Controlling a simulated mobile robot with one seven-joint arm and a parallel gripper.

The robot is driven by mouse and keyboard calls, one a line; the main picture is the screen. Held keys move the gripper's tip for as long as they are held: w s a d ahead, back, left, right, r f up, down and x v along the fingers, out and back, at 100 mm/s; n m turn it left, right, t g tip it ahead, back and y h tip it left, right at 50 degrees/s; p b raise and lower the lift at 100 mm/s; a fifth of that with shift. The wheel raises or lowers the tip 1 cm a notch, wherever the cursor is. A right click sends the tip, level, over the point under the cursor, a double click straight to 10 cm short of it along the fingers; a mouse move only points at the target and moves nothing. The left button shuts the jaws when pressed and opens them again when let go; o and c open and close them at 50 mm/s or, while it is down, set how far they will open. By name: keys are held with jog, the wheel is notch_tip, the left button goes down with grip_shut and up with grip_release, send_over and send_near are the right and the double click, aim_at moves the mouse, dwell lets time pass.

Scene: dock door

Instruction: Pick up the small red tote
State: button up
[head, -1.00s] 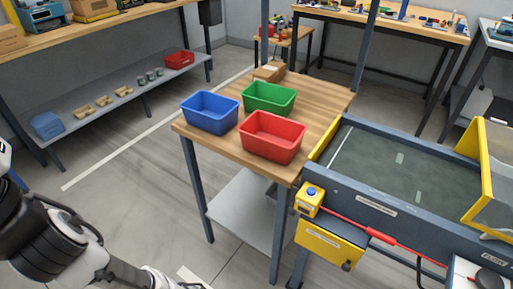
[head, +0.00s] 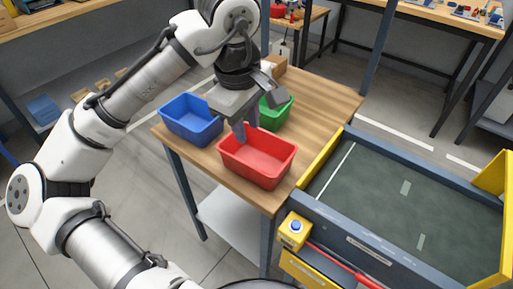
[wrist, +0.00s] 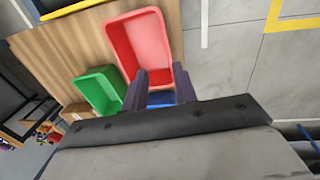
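The small red tote (head: 252,171) stands upright and empty-looking on the wooden table (head: 322,105), at its front right. In the wrist view the red tote (wrist: 147,38) lies just ahead of my fingers. My gripper (head: 253,117) is over the tote's far left edge in the head view, pointing down. In the wrist view my gripper (wrist: 158,70) is open, with its two dark fingers apart at the tote's near end. I cannot tell whether the tote's wall lies between the fingers or below them, or whether they touch it.
A blue tote (head: 188,128) stands to the left and a green tote (head: 276,117) behind, both close to my gripper. A conveyor (head: 400,195) with yellow edges borders the table on the right. The table's right part is clear.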

send_over(247, 171)
jog(key=s, duration=0.1)
notch_tip(247, 171, down, 8)
jog(key=shift+w+f+b, duration=0.15)
jog(key=shift+f, duration=0.85)
jog(key=shift+w+f+b, duration=0.2)
jog(key=shift+f, duration=0.85)
jog(key=shift+w+f+b, duration=0.15)
jog(key=shift+f, duration=0.85)
grip_shut()
